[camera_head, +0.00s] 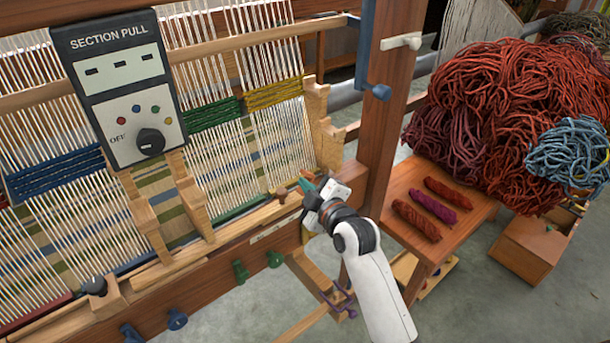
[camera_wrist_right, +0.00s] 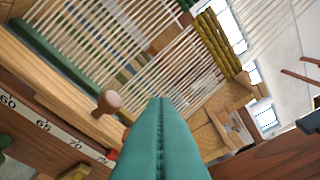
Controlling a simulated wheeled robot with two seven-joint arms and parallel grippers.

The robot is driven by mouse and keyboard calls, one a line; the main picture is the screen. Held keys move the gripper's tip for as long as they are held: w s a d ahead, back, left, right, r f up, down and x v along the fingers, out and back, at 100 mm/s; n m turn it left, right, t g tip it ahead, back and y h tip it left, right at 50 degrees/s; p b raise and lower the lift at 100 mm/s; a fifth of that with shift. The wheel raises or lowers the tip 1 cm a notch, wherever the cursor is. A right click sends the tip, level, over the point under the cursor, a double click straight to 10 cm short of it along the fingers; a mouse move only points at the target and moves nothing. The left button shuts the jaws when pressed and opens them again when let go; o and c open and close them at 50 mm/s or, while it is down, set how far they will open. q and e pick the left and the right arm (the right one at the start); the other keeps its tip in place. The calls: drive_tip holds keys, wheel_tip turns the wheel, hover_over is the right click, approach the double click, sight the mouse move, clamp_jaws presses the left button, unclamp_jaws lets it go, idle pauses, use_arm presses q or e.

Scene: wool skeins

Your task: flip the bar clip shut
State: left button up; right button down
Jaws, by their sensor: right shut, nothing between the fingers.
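My right gripper (camera_head: 307,187) reaches the front beam of the loom, near the foot of the right upright post. Its teal fingers (camera_wrist_right: 161,135) are shut together with nothing between them. A brown wooden knob (camera_head: 282,194) stands on the beam just left of the fingertips. In the wrist view the knob (camera_wrist_right: 108,101) is left of the fingers, with a gap between. A small reddish piece shows partly behind the fingers, mostly hidden. I cannot tell for certain which part is the bar clip or how it stands. My left gripper is out of view.
A grey "SECTION PULL" control box (camera_head: 118,88) stands at the upper left, before the warp threads. The upright post (camera_head: 382,120) rises close to my right gripper. A small wooden table (camera_head: 447,240) with three skeins and a large red wool heap (camera_head: 505,115) are at right.

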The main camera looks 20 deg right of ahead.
drive_tip(key=w+d+f+p, duration=0.1)
drive_tip(key=w+d+f, duration=0.1)
drive_tip(key=w, duration=0.5)
drive_tip(key=shift+f, duration=0.8)
drive_tip(key=shift+w+a, duration=0.1)
